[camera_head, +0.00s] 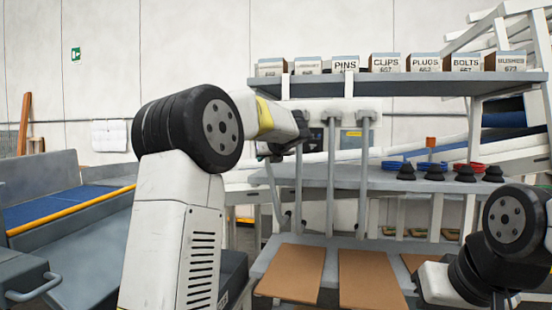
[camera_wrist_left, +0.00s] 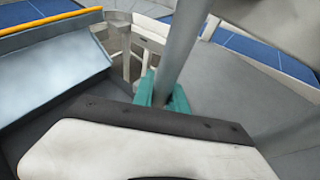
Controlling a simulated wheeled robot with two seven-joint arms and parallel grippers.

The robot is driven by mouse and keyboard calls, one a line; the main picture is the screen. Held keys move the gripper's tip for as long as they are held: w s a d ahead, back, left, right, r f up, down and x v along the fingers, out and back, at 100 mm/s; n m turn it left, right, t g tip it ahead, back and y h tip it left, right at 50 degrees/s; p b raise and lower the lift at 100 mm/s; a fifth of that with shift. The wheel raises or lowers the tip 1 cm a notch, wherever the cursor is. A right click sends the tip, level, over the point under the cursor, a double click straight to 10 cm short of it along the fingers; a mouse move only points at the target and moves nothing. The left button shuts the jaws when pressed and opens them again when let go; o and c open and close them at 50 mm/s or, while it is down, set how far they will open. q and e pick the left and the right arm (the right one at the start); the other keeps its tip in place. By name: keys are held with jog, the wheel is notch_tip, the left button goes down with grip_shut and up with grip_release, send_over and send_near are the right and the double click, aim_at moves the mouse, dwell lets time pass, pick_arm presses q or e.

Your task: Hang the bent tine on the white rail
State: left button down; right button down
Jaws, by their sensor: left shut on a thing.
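My left gripper (camera_head: 275,152) is in front of the left end of the shelf unit, mostly hidden behind my own wrist in the head view. In the left wrist view its teal fingertips (camera_wrist_left: 163,92) are shut around a grey rod, the tine (camera_wrist_left: 182,45). In the head view a slanted grey rod (camera_head: 273,190) below the gripper appears to be this tine; its bend cannot be made out. My right gripper is out of view.
The top shelf (camera_head: 400,84) carries labelled boxes. The middle shelf (camera_head: 385,180) holds blue and red bowls (camera_head: 468,168) and black cones (camera_head: 435,173). Brown boards (camera_head: 368,280) lie below. A conveyor (camera_head: 65,205) with a yellow edge stands at the left.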

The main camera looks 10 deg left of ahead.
pick_arm(q)
jog(key=shift+w+f, duration=0.3)
jog(key=shift+f, duration=0.3)
jog(key=shift+w+f, duration=0.25)
jog(key=shift+f, duration=0.3)
dwell(0.4)
jog(key=c, duration=1.3)
grip_release()
jog(key=shift+o, duration=0.2)
jog(key=shift+f, duration=0.1)
jog(key=shift+f, duration=0.1)
jog(key=v, duration=0.8)
